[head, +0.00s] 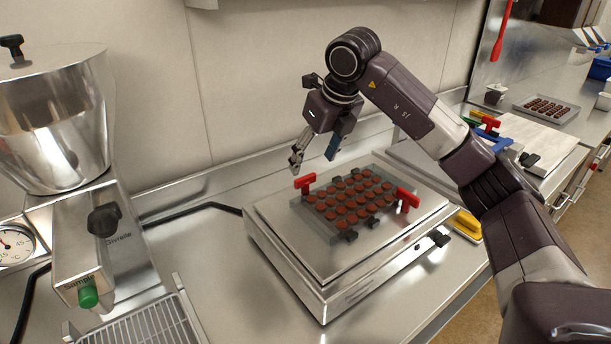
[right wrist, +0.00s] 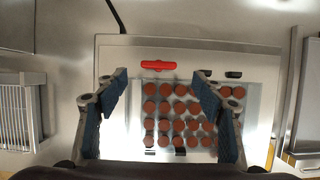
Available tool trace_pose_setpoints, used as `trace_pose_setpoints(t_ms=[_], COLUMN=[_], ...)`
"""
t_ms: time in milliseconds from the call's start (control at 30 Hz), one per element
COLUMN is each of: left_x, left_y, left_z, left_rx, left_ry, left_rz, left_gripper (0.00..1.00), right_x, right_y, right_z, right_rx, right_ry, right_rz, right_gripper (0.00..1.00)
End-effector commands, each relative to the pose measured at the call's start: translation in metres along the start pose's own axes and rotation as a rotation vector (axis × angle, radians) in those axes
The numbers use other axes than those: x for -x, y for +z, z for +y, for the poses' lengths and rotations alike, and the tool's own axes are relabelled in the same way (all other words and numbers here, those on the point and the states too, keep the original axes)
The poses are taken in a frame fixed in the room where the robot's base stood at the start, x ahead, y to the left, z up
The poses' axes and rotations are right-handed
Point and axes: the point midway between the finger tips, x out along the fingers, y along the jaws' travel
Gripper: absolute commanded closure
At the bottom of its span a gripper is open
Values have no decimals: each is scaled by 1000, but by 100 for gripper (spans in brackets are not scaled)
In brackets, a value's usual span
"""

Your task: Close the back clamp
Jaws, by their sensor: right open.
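A flat steel vibrating table (head: 275,215) holds a clear mold (head: 325,228) filled with brown round pieces. A red clamp handle (head: 306,184) stands at the mold's back left, likely the back clamp; it also shows as a red bar (right wrist: 158,66) in the right wrist view. A second red handle (head: 408,198) stands at the mold's right. My right gripper (head: 314,155) is open and empty above the back of the mold. In the right wrist view the red bar lies between and just beyond its fingertips (right wrist: 160,78), with no contact visible. My left gripper is out of view.
A steel tempering machine (head: 50,125) with a grate (head: 150,330) stands at the left. The wall (head: 250,90) is close behind the table. A black cable (head: 190,208) runs along the counter. At the right are a light board (head: 535,140) and a yellow object (head: 467,226).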

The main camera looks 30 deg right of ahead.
Motion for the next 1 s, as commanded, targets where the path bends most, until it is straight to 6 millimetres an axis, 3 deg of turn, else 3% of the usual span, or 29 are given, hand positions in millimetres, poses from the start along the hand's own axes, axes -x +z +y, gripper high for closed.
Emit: trace_pose_setpoints(t_ms=[200,400,733,1000], left_x=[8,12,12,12], left_y=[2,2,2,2], left_z=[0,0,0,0], left_rx=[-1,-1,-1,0], left_ry=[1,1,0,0], left_rz=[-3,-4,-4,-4], left_gripper=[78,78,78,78], right_x=[-36,-59,-64,-64], right_y=[0,0,0,0], right_z=[2,2,2,2], right_rx=[2,3,3,3], right_ry=[3,5,5,5], right_rz=[3,0,-1,-2], right_gripper=[38,38,38,66])
